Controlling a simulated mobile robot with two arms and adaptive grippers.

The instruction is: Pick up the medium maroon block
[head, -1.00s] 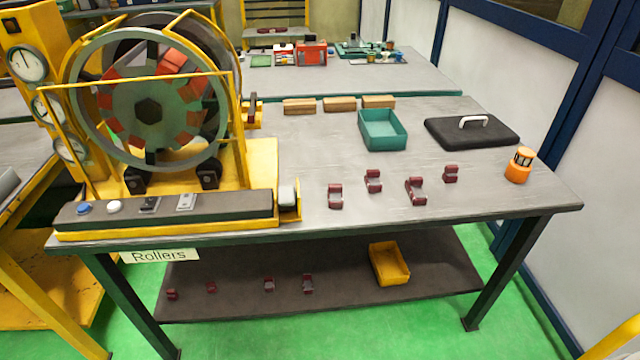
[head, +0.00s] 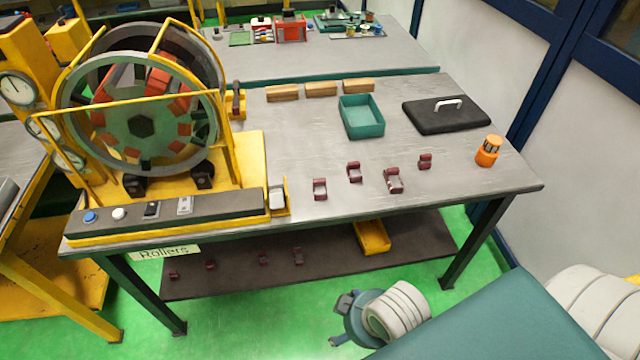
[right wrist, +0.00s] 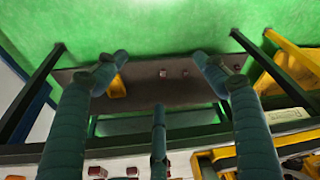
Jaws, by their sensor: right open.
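Several maroon blocks stand on the grey table top in the head view: one at the left (head: 320,188), one behind it (head: 354,172), a larger-looking one (head: 393,180) and a smaller-looking one at the right (head: 425,161). More small maroon blocks (head: 298,256) lie on the lower shelf. I cannot tell for sure which is the medium one. My right gripper (right wrist: 158,85) is open and empty in the right wrist view, its fingers spread in front of the shelf and table edge, apart from all blocks. In the head view my right arm comes in at lower right. My left gripper is not in view.
A yellow winding machine with a big wheel (head: 140,125) fills the table's left. A yellow bin (head: 372,238) is on the shelf (head: 225,284).

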